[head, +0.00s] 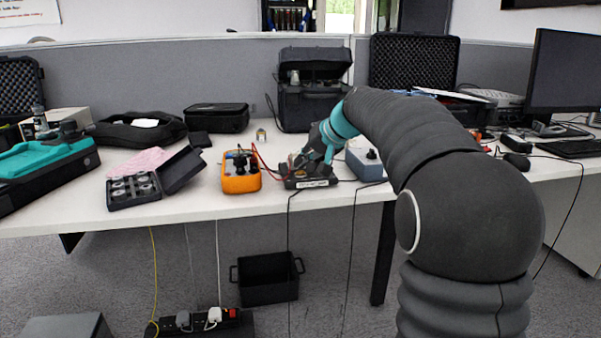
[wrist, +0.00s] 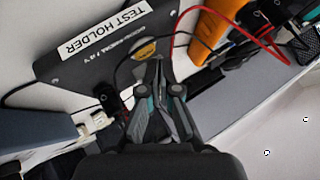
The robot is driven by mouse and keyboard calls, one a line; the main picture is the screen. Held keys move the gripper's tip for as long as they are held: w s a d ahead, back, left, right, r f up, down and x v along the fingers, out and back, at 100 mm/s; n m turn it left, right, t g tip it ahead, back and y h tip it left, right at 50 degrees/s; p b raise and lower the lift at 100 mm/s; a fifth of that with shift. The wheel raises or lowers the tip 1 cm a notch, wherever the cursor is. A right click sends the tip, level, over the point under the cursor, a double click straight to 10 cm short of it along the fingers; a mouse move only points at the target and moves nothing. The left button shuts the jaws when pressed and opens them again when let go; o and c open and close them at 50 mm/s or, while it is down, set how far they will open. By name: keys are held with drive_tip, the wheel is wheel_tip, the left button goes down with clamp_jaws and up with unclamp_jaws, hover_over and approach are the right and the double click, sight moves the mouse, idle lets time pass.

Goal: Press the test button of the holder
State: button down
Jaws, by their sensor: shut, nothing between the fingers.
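The test holder (head: 318,183) is a dark, low block with a white label on its front edge, near the front of the table in the head view. In the wrist view the holder (wrist: 95,62) is a dark plate whose label reads "TEST HOLDER". A round brass-coloured part (wrist: 145,48) sits on it. My gripper (wrist: 157,62) is shut and empty, its fingertips beside that brass part in the picture. I cannot tell whether they touch it. In the head view my gripper (head: 300,161) is over the holder and partly hidden. I cannot clearly make out the test button.
An orange meter (head: 241,184) with red and black leads stands left of the holder. A grey-blue box (head: 366,166) is close on the right. An open case of round weights (head: 133,191) lies further left. Black cables (head: 289,215) hang over the table's front edge.

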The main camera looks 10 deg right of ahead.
sight(303, 173)
drive_tip(key=shift+f, duration=0.1)
idle(0.4)
drive_tip(key=shift+f+b, duration=0.35)
drive_tip(key=shift+b, duration=0.05)
drive_tip(key=shift+r, duration=0.1)
drive_tip(key=shift+r+p, duration=0.35)
idle(0.3)
drive_tip(key=shift+r+p, duration=2.35)
drive_tip(key=shift+r, duration=0.65)
